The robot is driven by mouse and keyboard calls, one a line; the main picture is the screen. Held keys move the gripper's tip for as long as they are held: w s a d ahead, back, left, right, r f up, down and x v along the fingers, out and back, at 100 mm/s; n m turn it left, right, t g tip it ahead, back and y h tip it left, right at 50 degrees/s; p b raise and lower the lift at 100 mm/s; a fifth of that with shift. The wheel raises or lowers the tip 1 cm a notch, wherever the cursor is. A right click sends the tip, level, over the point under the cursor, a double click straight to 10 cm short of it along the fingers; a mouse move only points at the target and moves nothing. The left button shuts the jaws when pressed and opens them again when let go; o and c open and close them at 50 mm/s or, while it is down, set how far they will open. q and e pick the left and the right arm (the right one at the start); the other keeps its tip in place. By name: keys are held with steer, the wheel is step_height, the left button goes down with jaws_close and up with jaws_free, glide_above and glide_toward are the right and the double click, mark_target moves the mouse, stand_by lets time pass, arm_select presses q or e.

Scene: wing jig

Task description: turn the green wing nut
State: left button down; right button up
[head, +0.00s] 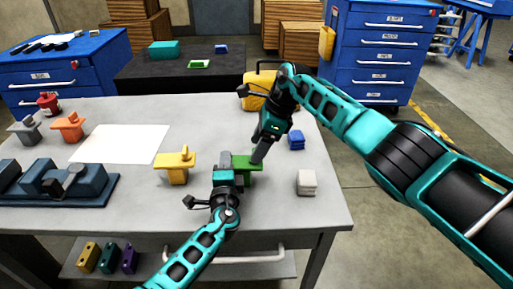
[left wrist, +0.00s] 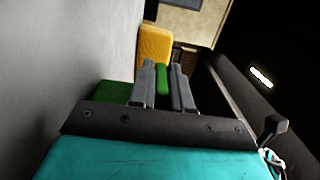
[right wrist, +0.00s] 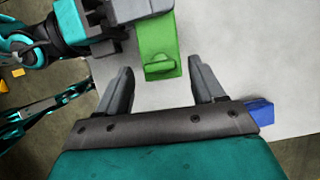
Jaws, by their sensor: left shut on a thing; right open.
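The green wing nut (right wrist: 160,66) shows in the right wrist view as a raised rounded piece at the near end of a green block (right wrist: 157,38). In the head view the green block (head: 245,163) stands near the table's right part. My left gripper (head: 222,176) is at its left side. In the left wrist view the left fingers (left wrist: 163,85) are shut on a green part; exactly which part is hard to tell. My right gripper (head: 260,150) is open above the block's right end; in its wrist view its fingers (right wrist: 160,88) are apart, the wing nut beyond them.
A yellow fixture (head: 177,167) stands left of the green one. A blue block (head: 296,141) and a light grey block (head: 307,183) lie to the right. Orange (head: 69,127), grey and red pieces stand at the far left, near a white sheet (head: 118,145).

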steer(key=shift+x, duration=0.85)
steer(key=shift+c, duration=0.5)
steer(key=c, duration=1)
steer(key=shift+o, duration=0.2)
steer(key=shift+d, duration=0.1)
